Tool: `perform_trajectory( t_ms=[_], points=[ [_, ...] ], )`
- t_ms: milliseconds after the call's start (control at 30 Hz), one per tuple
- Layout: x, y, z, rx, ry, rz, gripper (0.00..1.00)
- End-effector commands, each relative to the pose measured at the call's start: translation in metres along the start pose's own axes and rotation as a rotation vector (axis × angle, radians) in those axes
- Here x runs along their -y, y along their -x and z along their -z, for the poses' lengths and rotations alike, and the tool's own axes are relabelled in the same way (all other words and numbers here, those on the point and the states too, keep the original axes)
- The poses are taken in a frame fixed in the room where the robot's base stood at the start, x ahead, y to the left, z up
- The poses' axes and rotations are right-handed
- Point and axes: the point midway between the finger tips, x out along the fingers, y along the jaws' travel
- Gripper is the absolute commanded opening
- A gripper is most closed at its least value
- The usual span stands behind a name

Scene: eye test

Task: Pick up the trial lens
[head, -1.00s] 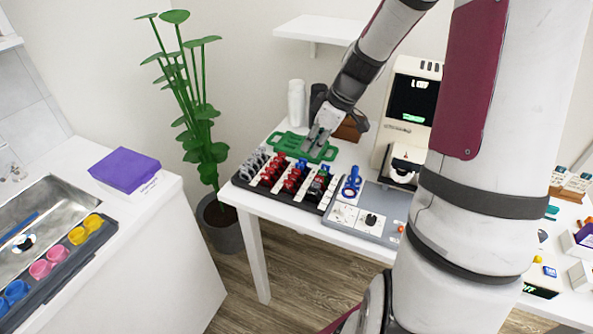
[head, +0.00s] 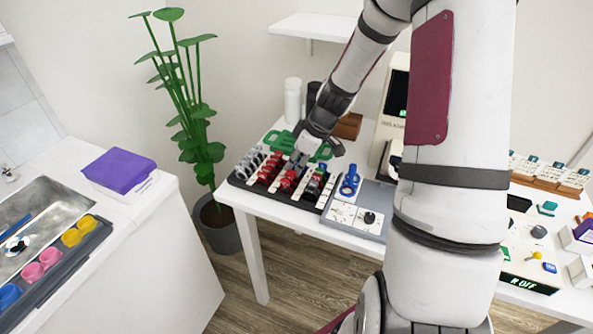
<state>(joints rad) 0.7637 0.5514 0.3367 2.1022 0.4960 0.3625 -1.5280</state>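A dark trial lens tray (head: 243,184) stands on the white table. It holds rows of small lenses: grey ones (head: 252,160) at the left, red ones (head: 288,180) in the middle, and dark, green and blue ones (head: 314,184) at the right. Which one is the task's lens I cannot tell. My gripper (head: 298,163) points down over the tray's middle, close above or among the red lenses. It hides part of the rows behind it. Its fingertips are too small to show whether they are apart or touch a lens.
A green frame with handles (head: 279,139) lies behind the tray. A grey panel with a knob (head: 366,220) and a blue upright item (head: 349,182) are just right of it. Cylinders (head: 292,100) and a brown box (head: 347,126) stand behind. My arm hides much of the table's right part.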

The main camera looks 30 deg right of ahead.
Motion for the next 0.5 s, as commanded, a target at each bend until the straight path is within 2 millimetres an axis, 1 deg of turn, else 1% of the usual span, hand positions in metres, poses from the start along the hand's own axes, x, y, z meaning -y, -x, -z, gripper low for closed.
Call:
perform_trajectory(
  t_ms=[33,67,100,133,500],
  points=[
    [-0.0001,0.0002,0.0000,0.000,0.000,0.000,0.12],
    [-0.0001,0.0003,0.0000,0.000,0.000,0.000,0.10],
    [-0.0001,0.0003,0.0000,0.000,0.000,0.000,0.01],
    [-0.0001,0.0003,0.0000,0.000,0.000,0.000,0.00],
    [-0.0003,0.0019,0.0008,0.000,0.001,-0.001,0.00]
  ],
)
